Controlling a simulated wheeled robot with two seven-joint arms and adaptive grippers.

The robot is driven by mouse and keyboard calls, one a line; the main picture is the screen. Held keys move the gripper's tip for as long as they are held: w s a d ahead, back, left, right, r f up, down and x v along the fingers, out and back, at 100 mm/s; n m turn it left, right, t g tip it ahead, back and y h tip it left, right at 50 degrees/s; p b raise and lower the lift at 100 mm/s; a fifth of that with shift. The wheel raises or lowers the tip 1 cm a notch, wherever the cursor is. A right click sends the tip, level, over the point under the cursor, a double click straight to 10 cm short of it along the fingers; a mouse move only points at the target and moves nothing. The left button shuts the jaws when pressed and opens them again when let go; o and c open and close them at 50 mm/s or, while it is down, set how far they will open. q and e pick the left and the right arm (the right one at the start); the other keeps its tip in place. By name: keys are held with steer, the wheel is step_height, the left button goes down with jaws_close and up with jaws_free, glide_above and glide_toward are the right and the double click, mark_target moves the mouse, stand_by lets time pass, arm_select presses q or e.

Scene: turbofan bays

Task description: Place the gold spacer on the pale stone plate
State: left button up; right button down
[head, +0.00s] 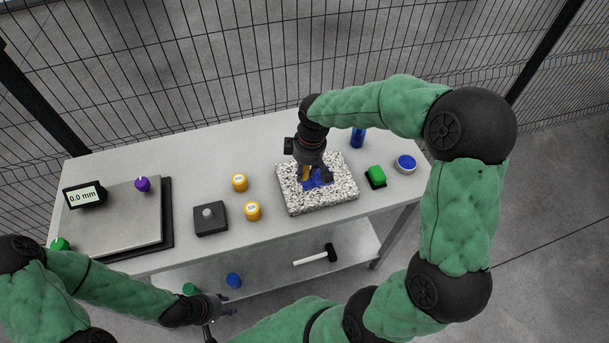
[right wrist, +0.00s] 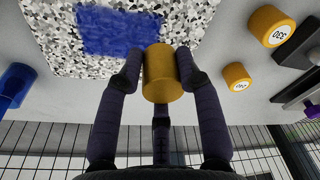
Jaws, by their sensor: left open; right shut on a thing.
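The pale stone plate (head: 290,199) is a speckled block with a blue patch (head: 318,181) on top, at the right of the table. It also shows in the right wrist view (right wrist: 55,40). My right gripper (head: 315,174) is over the plate, shut on a gold spacer (right wrist: 160,75). The spacer is a plain-sided gold cylinder, partly hidden by the fingers in the head view (head: 305,173). In the right wrist view it overlaps the blue patch's edge; I cannot tell whether it touches the plate. My left gripper (head: 226,304) is open, low in front of the table.
Two labelled gold spacers (head: 239,182) (head: 252,211) stand left of the plate, beside a dark block (head: 210,218). A green-topped block (head: 375,176), a blue-topped disc (head: 405,164) and a blue cylinder (head: 358,138) stand on the right. A gauge (head: 84,195) is at left.

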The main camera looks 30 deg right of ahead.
mark_target(305, 175)
steer(key=shift+w+d+f, duration=0.3)
steer(key=shift+w+f, duration=0.15)
steer(key=shift+f, duration=0.2)
steer(key=shift+w+d+f+b, duration=0.15)
steer(key=shift+f+b, duration=0.45)
steer(key=shift+f, duration=1.15)
steer(key=shift+f, duration=0.15)
steer(key=c, duration=0.8)
jaws_free()
steer(key=shift+c, duration=0.2)
step_height(305, 175, up, 12)
steer(key=s+p, duration=0.1)
steer(key=p, duration=0.1)
steer(key=shift+d+p, duration=0.3)
steer(key=shift+d, duration=0.1)
steer(key=shift+s, duration=0.1)
